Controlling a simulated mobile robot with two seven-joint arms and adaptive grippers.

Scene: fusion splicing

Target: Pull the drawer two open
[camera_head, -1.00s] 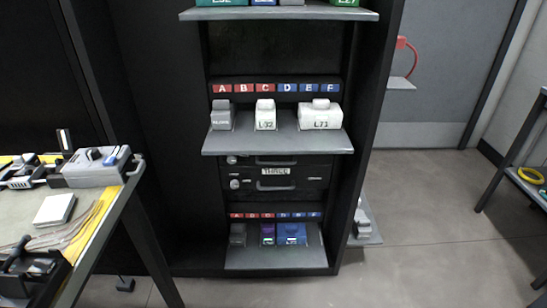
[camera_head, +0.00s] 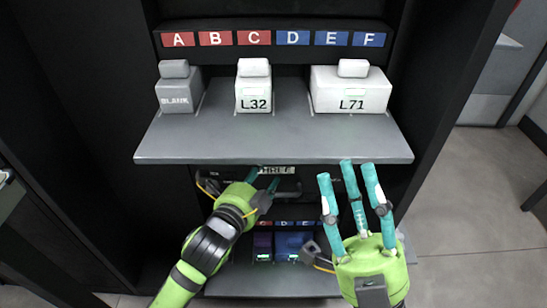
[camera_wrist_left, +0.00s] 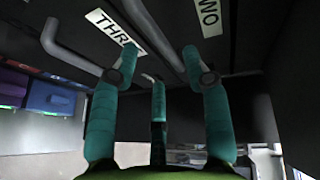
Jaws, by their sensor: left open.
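Drawer two's face, with its cut-off "TWO" label (camera_wrist_left: 208,18), shows in the left wrist view. Its grey bar handle (camera_wrist_left: 155,32) lies between that label and drawer three's "THREE" label (camera_wrist_left: 113,30). Drawer two looks shut; the shelf hides it in the head view. My left gripper (camera_head: 264,178) is open, reaching under the shelf. In the left wrist view its teal fingers (camera_wrist_left: 162,62) sit on either side of drawer two's handle; I cannot tell whether they touch it. My right gripper (camera_head: 348,172) is open and empty, fingers up, in front of the shelf's right part.
The grey shelf (camera_head: 270,140) juts out just above my left gripper, carrying white boxes L32 (camera_head: 253,92) and L71 (camera_head: 351,92) and a BLANK box (camera_head: 178,92). Drawer three's handle (camera_wrist_left: 72,50) is beside the left finger. A lower shelf holds purple and blue boxes (camera_head: 290,246).

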